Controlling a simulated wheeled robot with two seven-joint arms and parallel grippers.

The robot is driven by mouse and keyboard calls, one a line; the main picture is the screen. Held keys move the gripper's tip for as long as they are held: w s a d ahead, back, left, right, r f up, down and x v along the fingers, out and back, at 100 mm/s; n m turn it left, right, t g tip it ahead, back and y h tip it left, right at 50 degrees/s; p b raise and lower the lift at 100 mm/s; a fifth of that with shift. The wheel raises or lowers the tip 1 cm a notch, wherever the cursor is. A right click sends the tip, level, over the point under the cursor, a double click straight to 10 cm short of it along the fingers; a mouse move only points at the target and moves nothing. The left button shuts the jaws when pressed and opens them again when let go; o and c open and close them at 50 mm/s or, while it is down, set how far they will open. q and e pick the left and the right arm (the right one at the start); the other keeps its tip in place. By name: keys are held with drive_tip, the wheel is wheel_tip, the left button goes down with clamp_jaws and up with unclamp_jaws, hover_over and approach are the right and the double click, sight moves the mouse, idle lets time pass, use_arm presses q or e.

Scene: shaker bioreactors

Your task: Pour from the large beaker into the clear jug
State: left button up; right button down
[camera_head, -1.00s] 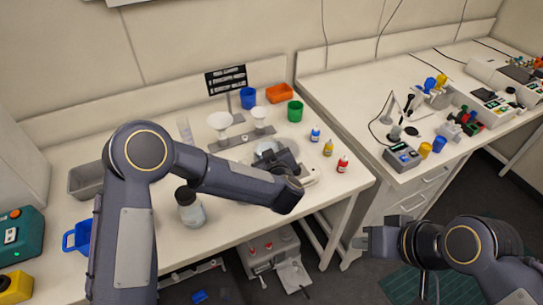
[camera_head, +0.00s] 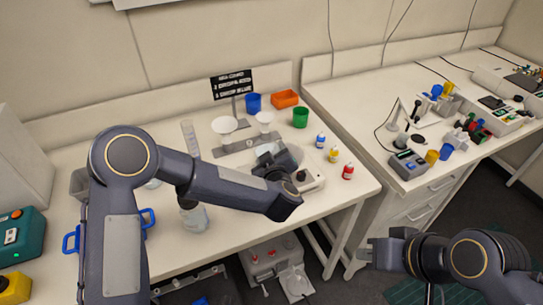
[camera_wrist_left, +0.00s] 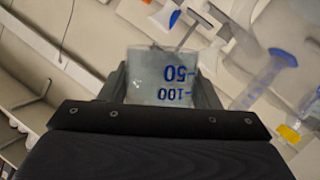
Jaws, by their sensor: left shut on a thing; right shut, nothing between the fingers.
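My left gripper (camera_wrist_left: 165,92) is shut on a clear beaker (camera_wrist_left: 163,75) with blue 50 and 100 marks, upside down in the left wrist view. My right gripper (camera_head: 374,253) is shut and empty, off the bench's right front.
A white-topped device (camera_head: 312,182) sits right of the left gripper. Small bottles (camera_head: 334,155) line the right side.

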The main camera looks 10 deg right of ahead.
use_arm(q)
drive_tip(key=shift+a+r+n+h+b, duration=0.1)
drive_tip(key=shift+n+h+b, duration=0.25)
drive_tip(key=shift+b, duration=0.6)
drive_tip(key=shift+r, duration=0.1)
drive_tip(key=shift+b, duration=0.3)
drive_tip(key=shift+n+t+h+b, duration=0.25)
drive_tip(key=shift+n+t+b, duration=0.45)
drive_tip(key=shift+b, duration=1.2)
drive_tip(key=shift+n+b, duration=0.35)
drive_tip(key=shift+b, duration=0.3)
drive_tip(key=shift+n+t+b, duration=0.3)
drive_tip(key=shift+n+b, duration=0.4)
drive_tip(key=shift+b, duration=1.15)
drive_tip(key=shift+r, duration=0.15)
drive_tip(key=shift+b, duration=0.45)
